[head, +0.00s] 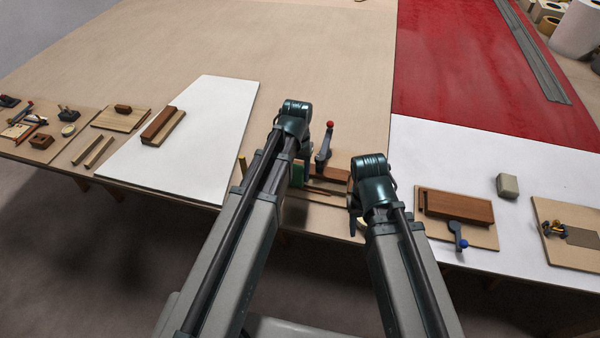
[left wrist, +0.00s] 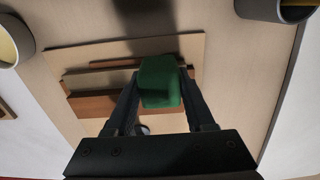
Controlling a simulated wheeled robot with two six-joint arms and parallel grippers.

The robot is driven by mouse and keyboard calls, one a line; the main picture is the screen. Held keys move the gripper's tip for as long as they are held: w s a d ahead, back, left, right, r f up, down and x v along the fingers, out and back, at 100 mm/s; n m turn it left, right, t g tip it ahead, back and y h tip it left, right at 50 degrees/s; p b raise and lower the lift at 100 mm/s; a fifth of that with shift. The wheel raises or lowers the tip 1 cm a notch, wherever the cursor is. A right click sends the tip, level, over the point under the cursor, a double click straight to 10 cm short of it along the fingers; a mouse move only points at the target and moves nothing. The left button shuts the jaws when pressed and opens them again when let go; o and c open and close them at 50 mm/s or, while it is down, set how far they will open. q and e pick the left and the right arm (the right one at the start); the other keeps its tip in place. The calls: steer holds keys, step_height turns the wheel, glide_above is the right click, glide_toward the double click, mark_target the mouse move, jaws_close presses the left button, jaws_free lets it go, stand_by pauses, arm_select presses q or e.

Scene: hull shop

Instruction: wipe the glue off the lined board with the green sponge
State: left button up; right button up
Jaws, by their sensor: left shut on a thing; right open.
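My left gripper (head: 299,176) is shut on the green sponge (head: 298,170), mostly hidden behind my left arm in the head view. The left wrist view shows the sponge (left wrist: 160,82) between the fingers, over a thin wooden board (left wrist: 65,62) with brown wood strips on it. I cannot tell whether the sponge touches it. The board also shows between my arms in the head view (head: 325,200). I cannot tell that it is the lined board, and I make out no glue. My right gripper (head: 355,215) is open, partly hidden by its arm, at the right of this board.
A clamp with a red knob (head: 325,145) stands behind the board. To the right lie a brown block (head: 458,206), a blue-knobbed clamp (head: 457,237), a grey block (head: 507,185) and a board with a dark patch (head: 583,237). The white sheet at left (head: 195,140) is largely clear.

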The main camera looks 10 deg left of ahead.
mark_target(311, 185)
arm_select(q)
steer(key=shift+w+a, duration=0.1)
steer(key=shift+a, duration=1.05)
arm_select(e)
steer(key=shift+a, duration=0.1)
arm_select(q)
steer(key=shift+d, duration=1.25)
steer(key=shift+d, duration=1.25)
steer(key=shift+d, duration=0.9)
arm_select(e)
steer(key=shift+r, duration=0.1)
arm_select(q)
steer(key=shift+r, duration=0.1)
